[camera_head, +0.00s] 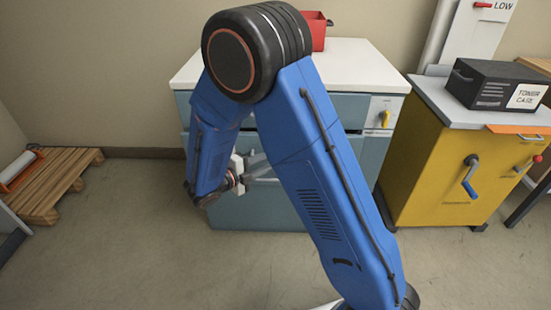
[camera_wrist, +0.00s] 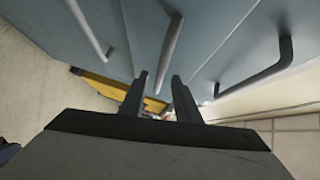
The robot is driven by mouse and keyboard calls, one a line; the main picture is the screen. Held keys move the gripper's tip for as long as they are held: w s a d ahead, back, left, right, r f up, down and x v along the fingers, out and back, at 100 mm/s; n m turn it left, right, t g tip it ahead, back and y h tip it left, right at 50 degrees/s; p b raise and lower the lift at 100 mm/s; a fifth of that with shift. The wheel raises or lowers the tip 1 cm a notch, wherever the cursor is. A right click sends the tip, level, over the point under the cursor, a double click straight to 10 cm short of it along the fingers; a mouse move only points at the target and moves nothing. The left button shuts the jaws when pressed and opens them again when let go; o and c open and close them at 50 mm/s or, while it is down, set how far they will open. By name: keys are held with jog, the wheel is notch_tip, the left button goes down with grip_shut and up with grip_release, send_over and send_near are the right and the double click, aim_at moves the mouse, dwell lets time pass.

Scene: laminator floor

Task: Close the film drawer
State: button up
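The drawers are in a blue-grey cabinet (camera_head: 275,205) with a white top, largely behind my arm in the head view. No film label is readable, so I cannot tell which drawer is the film drawer, or whether one stands out. In the wrist view, a left handle (camera_wrist: 88,28), a middle handle (camera_wrist: 171,48) and a right handle (camera_wrist: 272,70) show on the drawer fronts. My gripper (camera_wrist: 160,88) has its two fingers apart, with the middle handle's end near the gap. I cannot tell whether they touch it. In the head view, my gripper (camera_head: 257,166) is close to the cabinet front.
A red bin (camera_head: 318,30) stands on the cabinet top. A yellow cabinet (camera_head: 440,170) with a blue crank and a black toner case (camera_head: 495,85) is at right. A wooden pallet (camera_head: 50,185) lies at left. The floor in front is clear.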

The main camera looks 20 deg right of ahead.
jog(key=shift+x, duration=2.1)
grip_shut()
